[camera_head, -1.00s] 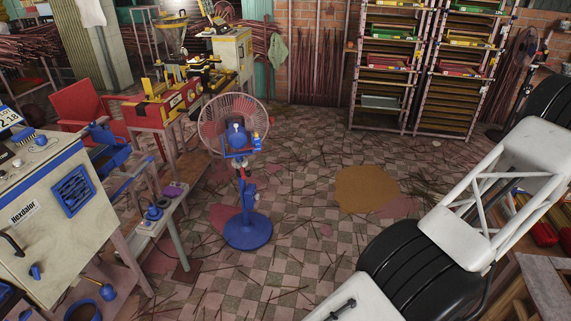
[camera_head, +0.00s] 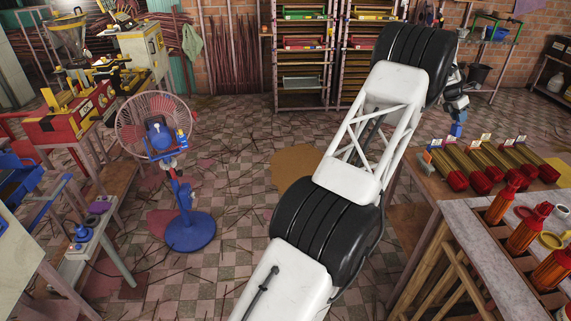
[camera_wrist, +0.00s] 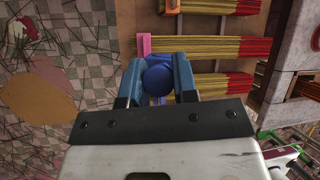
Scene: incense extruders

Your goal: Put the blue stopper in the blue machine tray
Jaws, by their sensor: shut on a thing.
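My gripper (camera_wrist: 157,82) is shut on the blue stopper (camera_wrist: 158,75), whose round blue top shows between the blue fingers in the wrist view. In the head view, my gripper (camera_head: 457,118) is small, at the right, and holds the blue stopper (camera_head: 457,130) above the far left corner of the wooden table. A blue open tray-like part (camera_head: 20,184) shows at the left edge of the head view, far from my gripper. The blue-trimmed machine there is mostly cut off, so I cannot tell whether this is its tray.
Bundles of incense sticks (camera_head: 485,165) with red ends lie on the wooden table (camera_head: 425,180). Red cylinders (camera_head: 524,236) stand at its near side. A blue floor fan (camera_head: 190,228) stands left of my arm. Between them the floor (camera_head: 235,190) is open, with scattered sticks.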

